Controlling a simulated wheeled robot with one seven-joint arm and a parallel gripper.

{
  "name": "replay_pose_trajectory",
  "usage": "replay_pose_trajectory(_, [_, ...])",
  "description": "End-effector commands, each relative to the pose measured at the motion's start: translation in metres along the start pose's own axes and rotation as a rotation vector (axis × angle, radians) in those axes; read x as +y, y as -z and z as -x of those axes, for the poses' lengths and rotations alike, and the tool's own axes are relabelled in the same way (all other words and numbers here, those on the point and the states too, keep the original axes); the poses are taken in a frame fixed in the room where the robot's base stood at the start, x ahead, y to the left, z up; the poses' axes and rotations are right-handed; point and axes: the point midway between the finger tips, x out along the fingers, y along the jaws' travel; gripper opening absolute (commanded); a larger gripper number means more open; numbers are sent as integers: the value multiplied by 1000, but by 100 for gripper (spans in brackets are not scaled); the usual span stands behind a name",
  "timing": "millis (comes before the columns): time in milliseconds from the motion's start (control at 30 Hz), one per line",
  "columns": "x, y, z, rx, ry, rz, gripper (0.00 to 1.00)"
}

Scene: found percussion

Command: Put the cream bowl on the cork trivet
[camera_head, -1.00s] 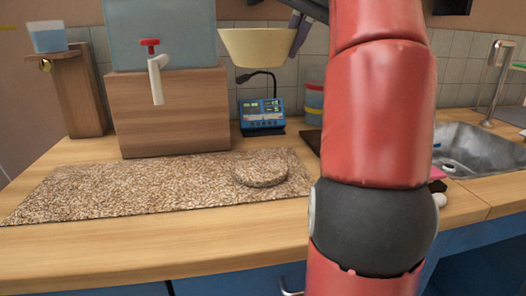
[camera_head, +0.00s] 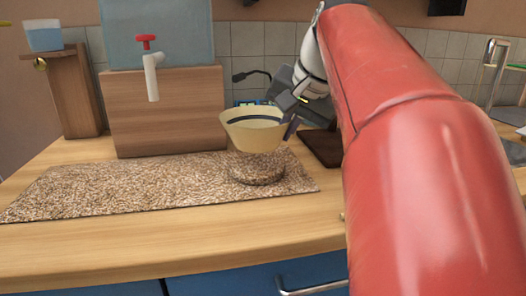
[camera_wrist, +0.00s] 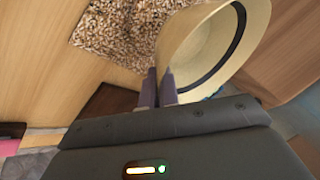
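The cream bowl (camera_head: 254,135) has a dark band inside its rim and hangs upright just above the round cork trivet (camera_head: 256,174). The trivet lies on a speckled mat (camera_head: 120,184) of similar colour, and the bowl hides part of its far side. My gripper (camera_head: 291,120) is at the bowl's right side, shut on its rim. In the wrist view the two fingers (camera_wrist: 158,88) pinch the wall of the bowl (camera_wrist: 200,42). The trivet is hard to tell from the mat in that view.
A wooden block (camera_head: 170,112) bears a clear tank (camera_head: 180,30) with a red-handled tap (camera_head: 151,65), left of the bowl. A blue device (camera_head: 246,103) is partly hidden behind the bowl. A dark board (camera_head: 322,148) lies to the right. The mat's left part is clear.

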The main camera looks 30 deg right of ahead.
Motion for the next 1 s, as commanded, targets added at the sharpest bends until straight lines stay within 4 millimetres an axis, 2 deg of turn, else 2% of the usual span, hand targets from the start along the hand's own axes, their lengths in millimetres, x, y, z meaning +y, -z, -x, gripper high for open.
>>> replay_pose_trajectory(300, [15,-14,-31,0,1,0,0])
replay_pose_trajectory(733, [18,-16,-37,1,1,0,0])
replay_pose_trajectory(900, [17,-15,-36,0,1,0,24])
replay_pose_trajectory(1000, [17,-15,-36,0,1,0,24])
